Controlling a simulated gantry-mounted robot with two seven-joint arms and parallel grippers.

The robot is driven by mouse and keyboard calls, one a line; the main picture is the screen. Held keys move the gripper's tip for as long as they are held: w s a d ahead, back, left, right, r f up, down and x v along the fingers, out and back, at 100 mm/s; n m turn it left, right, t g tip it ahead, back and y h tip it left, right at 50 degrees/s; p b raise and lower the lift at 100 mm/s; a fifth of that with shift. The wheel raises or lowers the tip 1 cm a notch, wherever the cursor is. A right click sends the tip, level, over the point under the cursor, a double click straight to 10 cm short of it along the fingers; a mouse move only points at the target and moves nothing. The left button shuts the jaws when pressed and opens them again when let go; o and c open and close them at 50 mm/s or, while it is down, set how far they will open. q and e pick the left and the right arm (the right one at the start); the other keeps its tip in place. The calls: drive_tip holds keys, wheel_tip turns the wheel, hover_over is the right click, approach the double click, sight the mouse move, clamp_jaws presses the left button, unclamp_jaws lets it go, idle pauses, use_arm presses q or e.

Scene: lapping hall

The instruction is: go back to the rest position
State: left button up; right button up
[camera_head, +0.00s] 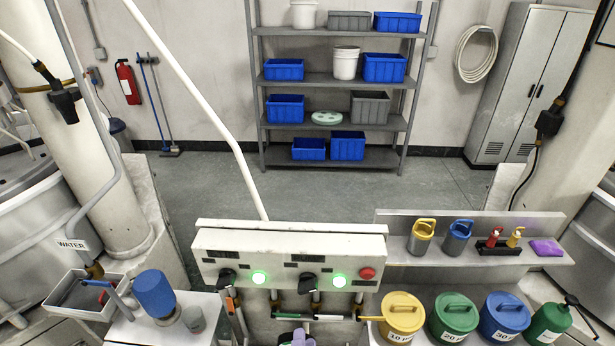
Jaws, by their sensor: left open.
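My left gripper (71,120) is the dark one at the upper left, in front of the thick white column. It is small in the picture. It is open, with nothing seen between its fingers. It is well apart from the tray and bench below it.
A white tray (60,318) and a blue cylinder (154,290) stand at the lower left. A control panel (290,243) with green lights is at the centre. Lidded cans, such as the yellow one (402,318), stand lower right. The floor (330,190) before the shelf rack (335,78) is clear.

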use_arm(q)
drive_tip(key=s+a+f+n+g+p, duration=0.1)
drive_tip(key=s+a+f+n+g, duration=0.15)
drive_tip(key=s+a, duration=0.35)
drive_tip(key=s+a+f+n+g+p, duration=0.1)
drive_tip(key=s+a+f+n+g, duration=0.15)
drive_tip(key=s+a, duration=0.45)
drive_tip(key=s+a+r+n+g, duration=0.45)
drive_tip(key=s+a+g, duration=0.35)
drive_tip(key=s, duration=0.3)
wheel_tip(320, 180, down, 64)
drive_tip(key=n+b, duration=0.1)
drive_tip(key=b, duration=6.3)
drive_tip(key=shift+w, duration=0.25)
drive_tip(key=shift+a, duration=0.1)
